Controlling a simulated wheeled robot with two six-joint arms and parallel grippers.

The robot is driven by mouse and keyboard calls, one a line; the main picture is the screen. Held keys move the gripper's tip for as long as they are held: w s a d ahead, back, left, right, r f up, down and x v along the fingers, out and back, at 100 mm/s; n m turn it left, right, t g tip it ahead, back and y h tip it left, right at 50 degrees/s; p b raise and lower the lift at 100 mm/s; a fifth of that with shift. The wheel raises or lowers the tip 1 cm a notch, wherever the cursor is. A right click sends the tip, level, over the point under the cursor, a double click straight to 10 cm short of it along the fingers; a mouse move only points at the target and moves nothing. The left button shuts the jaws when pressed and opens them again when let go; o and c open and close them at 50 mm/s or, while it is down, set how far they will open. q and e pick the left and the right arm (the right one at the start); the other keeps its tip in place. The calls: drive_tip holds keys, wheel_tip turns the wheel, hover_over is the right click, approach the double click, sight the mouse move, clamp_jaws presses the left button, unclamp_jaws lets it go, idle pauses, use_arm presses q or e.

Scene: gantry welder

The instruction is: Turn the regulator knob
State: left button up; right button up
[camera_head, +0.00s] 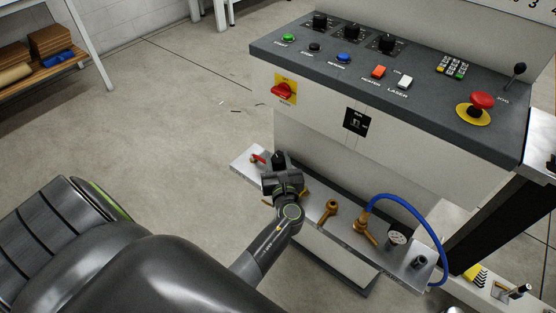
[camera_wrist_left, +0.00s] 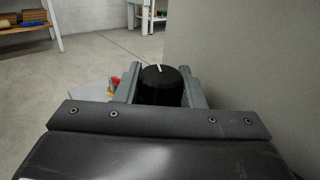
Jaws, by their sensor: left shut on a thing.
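A black round knob (camera_wrist_left: 161,86) with a white pointer line on its top stands between the fingers of my left gripper (camera_wrist_left: 160,78) in the left wrist view. The pointer line points nearly straight away, a little to the left. In the head view my left gripper (camera_head: 280,168) is over the left part of a grey shelf (camera_head: 313,217) below the control panel, and it hides most of the knob. The gripper is shut on the knob. My right gripper is not in view.
A red-handled valve (camera_head: 258,159) sits just left of the gripper. Brass valves (camera_head: 328,210), a blue hose (camera_head: 412,208), a gauge (camera_head: 397,238) and a black fitting (camera_head: 420,262) are along the shelf to the right. The control panel (camera_head: 400,110) overhangs behind. The floor at left is open.

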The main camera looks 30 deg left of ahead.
use_arm(q)
drive_tip(key=shift+w+n+g+y, duration=0.15)
drive_tip(key=shift+n+g+y, duration=0.55)
drive_tip(key=shift+g+y, duration=0.1)
drive_tip(key=shift+r+n+g+y+b, duration=0.1)
drive_tip(key=shift+n+g+y+b, duration=0.25)
drive_tip(key=shift+n+g+y, duration=0.2)
drive_tip(key=shift+n+g, duration=0.25)
drive_tip(key=shift+g, duration=0.2)
drive_tip(key=shift+y, duration=0.25)
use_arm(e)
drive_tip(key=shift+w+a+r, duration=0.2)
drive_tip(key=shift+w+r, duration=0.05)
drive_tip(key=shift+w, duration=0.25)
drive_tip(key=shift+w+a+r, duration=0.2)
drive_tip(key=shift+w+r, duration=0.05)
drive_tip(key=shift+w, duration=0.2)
use_arm(q)
drive_tip(key=o, duration=1)
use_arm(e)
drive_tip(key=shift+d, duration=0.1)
